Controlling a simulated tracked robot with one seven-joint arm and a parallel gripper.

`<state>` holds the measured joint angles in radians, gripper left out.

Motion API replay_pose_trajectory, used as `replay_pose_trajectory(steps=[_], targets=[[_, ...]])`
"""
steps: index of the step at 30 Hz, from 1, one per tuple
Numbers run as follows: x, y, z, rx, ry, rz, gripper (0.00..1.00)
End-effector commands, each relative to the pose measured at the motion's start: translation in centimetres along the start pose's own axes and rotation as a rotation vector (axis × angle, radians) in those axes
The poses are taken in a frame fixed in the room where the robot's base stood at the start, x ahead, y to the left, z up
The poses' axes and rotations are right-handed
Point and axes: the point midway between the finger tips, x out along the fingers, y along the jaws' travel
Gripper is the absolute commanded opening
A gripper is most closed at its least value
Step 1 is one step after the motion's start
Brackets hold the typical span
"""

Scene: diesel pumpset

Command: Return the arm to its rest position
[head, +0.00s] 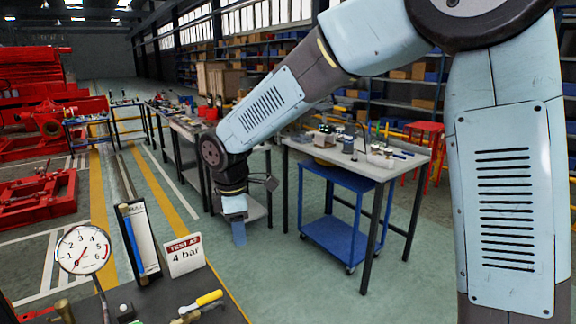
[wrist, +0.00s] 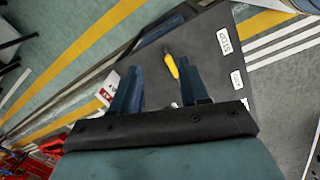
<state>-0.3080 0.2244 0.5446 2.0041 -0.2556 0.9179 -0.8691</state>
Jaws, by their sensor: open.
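My arm spans the right and middle of the head view, bent at the elbow, with its wrist hanging down. My gripper (head: 239,233) points down near the middle of the head view, over the floor to the right of the dark bench top. In the wrist view my gripper (wrist: 157,85) shows two blue fingers spread apart with nothing held between them. A yellow-handled tool (wrist: 171,66) lies on the dark bench top (wrist: 215,85) beyond the fingers, apart from them.
The bench carries a pressure gauge (head: 83,250), a level gauge (head: 138,240) and a "TEST AT 4 bar" sign (head: 184,256). A blue trolley (head: 345,238) and a loaded worktable (head: 405,165) stand behind. Red machinery (head: 40,195) is at left. Green floor (head: 300,290) is clear right of the bench.

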Motion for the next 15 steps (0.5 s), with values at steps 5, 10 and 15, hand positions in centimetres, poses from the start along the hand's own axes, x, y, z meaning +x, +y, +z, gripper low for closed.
replay_pose_trajectory(steps=[5, 10, 15], targets=[[-3.0, -1.1, 6.0, 0.236, -0.026, 0.057, 0.45], [-5.6, -2.9, 11.3, 0.463, -0.034, 0.107, 0.45], [-7.9, -5.4, 16.0, 0.694, -0.025, 0.158, 0.45]])
